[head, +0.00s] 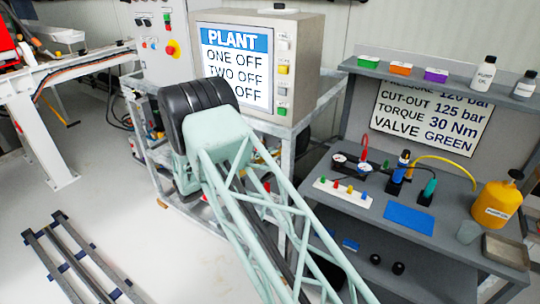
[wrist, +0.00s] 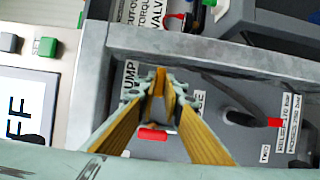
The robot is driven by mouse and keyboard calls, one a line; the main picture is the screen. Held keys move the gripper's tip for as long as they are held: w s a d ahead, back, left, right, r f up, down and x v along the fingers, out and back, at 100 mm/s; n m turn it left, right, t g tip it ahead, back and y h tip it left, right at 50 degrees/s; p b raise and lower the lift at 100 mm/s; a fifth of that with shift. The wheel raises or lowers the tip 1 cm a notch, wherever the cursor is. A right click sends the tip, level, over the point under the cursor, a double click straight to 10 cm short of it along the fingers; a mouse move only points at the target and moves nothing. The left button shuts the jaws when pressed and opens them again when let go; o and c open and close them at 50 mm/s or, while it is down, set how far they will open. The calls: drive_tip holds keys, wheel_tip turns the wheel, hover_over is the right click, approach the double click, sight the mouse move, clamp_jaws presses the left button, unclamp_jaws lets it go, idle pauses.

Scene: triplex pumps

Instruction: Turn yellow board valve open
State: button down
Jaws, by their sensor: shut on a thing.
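My gripper (wrist: 160,78) shows in the wrist view, its two yellow-lined fingers converging in front of a grey labelled board (wrist: 185,148). The fingers are close together at the tips, around a small yellowish part that is hard to tell from the finger linings. I take it to be the yellow board valve; its handle angle is hidden. A red handle (wrist: 153,134) shows between the fingers lower down. Another red-tipped handle on a dark fitting (wrist: 240,118) is to the right, apart from the gripper. In the head view my arm hides the gripper and the board.
A grey ledge (wrist: 220,62) crosses above the gripper. The plant display (head: 235,67) reads ONE OFF and TWO OFF, with a third line partly covered. A rail frame (head: 75,262) lies on the floor.

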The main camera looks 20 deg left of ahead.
drive_tip(key=shift+n, duration=0.3)
drive_tip(key=shift+s+d+f+n+t+y+p, duration=0.3)
drive_tip(key=shift+n+t+y, duration=0.8)
drive_tip(key=shift+n, duration=2.5)
drive_tip(key=shift+w+a+n+t+y+p, duration=0.15)
drive_tip(key=shift+n+t+y+p, duration=0.85)
drive_tip(key=shift+n, duration=2.6)
drive_tip(key=shift+d+f+n+t+y+b, duration=0.2)
drive_tip(key=shift+n+t+y, duration=0.9)
drive_tip(key=shift+n, duration=2.5)
drive_tip(key=shift+t+h, duration=0.4)
drive_tip(key=shift+t, duration=0.1)
drive_tip(key=c, duration=2.7)
unclamp_jaws()
drive_tip(key=shift+c, duration=0.2)
drive_tip(key=shift+m+h, duration=0.4)
